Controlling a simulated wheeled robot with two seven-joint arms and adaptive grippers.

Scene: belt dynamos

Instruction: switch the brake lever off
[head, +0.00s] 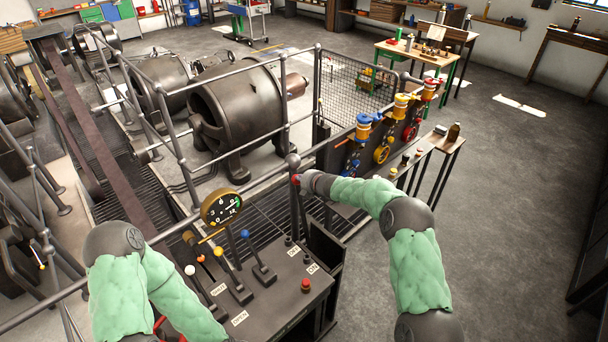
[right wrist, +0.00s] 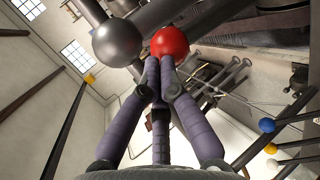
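A lever with a red ball knob (right wrist: 170,42) shows in the right wrist view; I take it for the brake lever, though no label on it can be read. In the head view its red knob (head: 296,178) is small, at the right end of the control panel beside the railing. My right gripper (right wrist: 160,64) has its fingers drawn together, with the tips at the near side of the red knob. They look touching, but I cannot tell for sure. In the head view the right gripper (head: 303,181) is small and partly hidden by its own wrist. My left gripper is out of view.
The control panel (head: 262,318) carries levers with white, yellow and blue (head: 244,234) knobs, a red button (head: 306,285) and a round gauge (head: 221,207). A railing post with a grey ball (right wrist: 117,42) stands close beside the red knob. Dynamos (head: 237,110) stand behind the railing.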

